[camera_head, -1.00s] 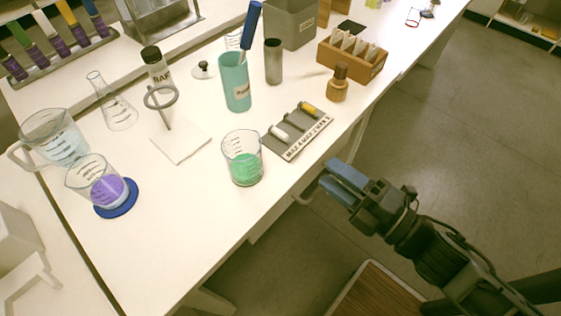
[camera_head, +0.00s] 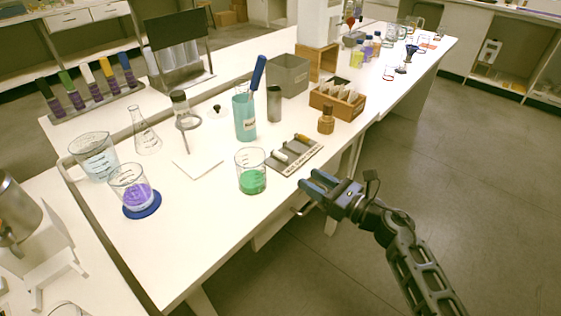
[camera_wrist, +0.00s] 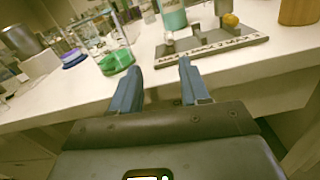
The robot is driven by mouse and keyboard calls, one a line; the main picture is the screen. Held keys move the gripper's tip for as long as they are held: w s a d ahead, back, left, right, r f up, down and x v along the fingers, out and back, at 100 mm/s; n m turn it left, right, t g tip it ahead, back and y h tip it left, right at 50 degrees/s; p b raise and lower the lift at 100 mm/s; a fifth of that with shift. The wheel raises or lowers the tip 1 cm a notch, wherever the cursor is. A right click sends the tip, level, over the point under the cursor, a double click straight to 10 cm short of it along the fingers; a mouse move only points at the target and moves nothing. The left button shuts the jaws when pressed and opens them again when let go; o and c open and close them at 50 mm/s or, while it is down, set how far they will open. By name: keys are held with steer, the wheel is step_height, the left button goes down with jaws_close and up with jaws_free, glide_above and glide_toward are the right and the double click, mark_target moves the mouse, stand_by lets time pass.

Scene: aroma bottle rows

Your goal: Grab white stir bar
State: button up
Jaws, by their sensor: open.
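The white stir bar (camera_head: 280,156) lies in the nearer left part of a grey labelled holder (camera_head: 303,160) close to the table's front edge. An orange-yellow stir bar (camera_head: 302,137) lies in the same holder, farther right. In the wrist view the holder (camera_wrist: 245,40) is ahead and to the right of the fingers, with the yellow bar (camera_wrist: 230,20) on it; the white bar (camera_wrist: 168,38) seems to show small at its left. My gripper (camera_head: 314,182) is open and empty, in front of the table edge and apart from the holder. Its blue fingers (camera_wrist: 158,78) stand apart.
A beaker of green liquid (camera_head: 251,181) stands just left of the holder. A brown bottle (camera_head: 326,121) and a wooden slide box (camera_head: 338,104) stand behind it to the right. A teal container (camera_head: 245,122) is behind. The floor right of the table is clear.

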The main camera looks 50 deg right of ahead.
mark_target(286, 158)
steer(key=shift+n, duration=0.7)
steer(key=shift+w+d+r+p, duration=0.1)
steer(key=shift+w+d+p, duration=0.15)
steer(key=shift+w, duration=1.3)
steer(key=shift+w+d+r+p, duration=0.1)
steer(key=shift+w+d+p, duration=0.15)
steer(key=shift+w, duration=1.25)
steer(key=shift+w+d+r+p, duration=0.15)
steer(key=shift+w+p, duration=0.2)
steer(key=shift+w, duration=1.2)
steer(key=shift+f, duration=0.1)
steer(key=shift+c, duration=0.3)
jaws_close()
